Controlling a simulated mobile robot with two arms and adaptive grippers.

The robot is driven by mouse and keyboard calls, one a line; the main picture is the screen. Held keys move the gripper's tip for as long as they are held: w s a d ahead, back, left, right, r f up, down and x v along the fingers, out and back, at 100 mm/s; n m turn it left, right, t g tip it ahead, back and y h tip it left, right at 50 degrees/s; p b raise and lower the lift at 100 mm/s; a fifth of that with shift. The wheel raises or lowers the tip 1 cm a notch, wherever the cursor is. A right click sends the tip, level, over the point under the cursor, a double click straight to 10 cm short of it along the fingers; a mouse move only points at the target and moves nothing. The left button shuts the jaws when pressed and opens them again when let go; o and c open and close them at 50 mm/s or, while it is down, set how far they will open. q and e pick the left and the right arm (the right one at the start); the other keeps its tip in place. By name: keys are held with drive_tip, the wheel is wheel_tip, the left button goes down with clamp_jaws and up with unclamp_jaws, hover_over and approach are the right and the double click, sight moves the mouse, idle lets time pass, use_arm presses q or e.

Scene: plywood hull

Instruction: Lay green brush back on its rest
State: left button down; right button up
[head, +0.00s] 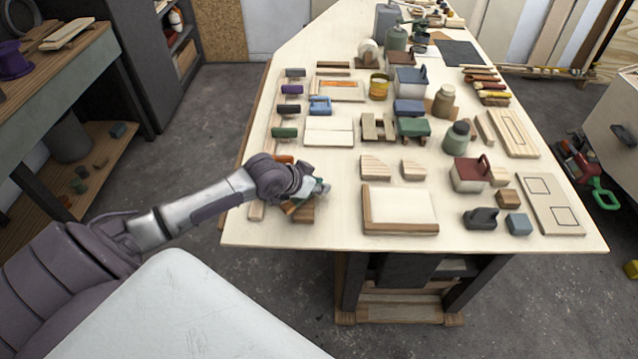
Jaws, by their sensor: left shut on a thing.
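My left gripper (312,191) is low over the near left part of the table. It is shut on a green thing, which I take to be the green brush (321,188); the gripper hides most of it. Brown wooden pieces (303,214) show just under and beside the gripper; I cannot tell whether the brush touches them. An empty H-shaped wooden rest (377,127) stands mid-table. Beside it, a green block (413,127) sits on a similar wooden piece. My right gripper is not in view.
The plywood table (330,237) is crowded. A wood-edged tray (400,208) lies right of my gripper. Several coloured handles, among them a green one (285,133), line the left side. A red-lidded box (468,174) stands at right. The near edge strip is clear.

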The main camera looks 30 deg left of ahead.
sight(294, 200)
use_arm(q)
drive_tip(key=shift+f, duration=0.15)
drive_tip(key=c, duration=1)
unclamp_jaws()
drive_tip(key=shift+c, duration=0.2)
drive_tip(key=shift+r, duration=0.2)
drive_tip(key=shift+s+r, duration=0.15)
drive_tip(key=shift+s, duration=0.1)
drive_tip(key=v, duration=1)
drive_tip(key=shift+s+a+r+b, duration=0.15)
drive_tip(key=shift+b, duration=0.25)
drive_tip(key=shift+s+r, duration=0.25)
drive_tip(key=shift+r, duration=0.15)
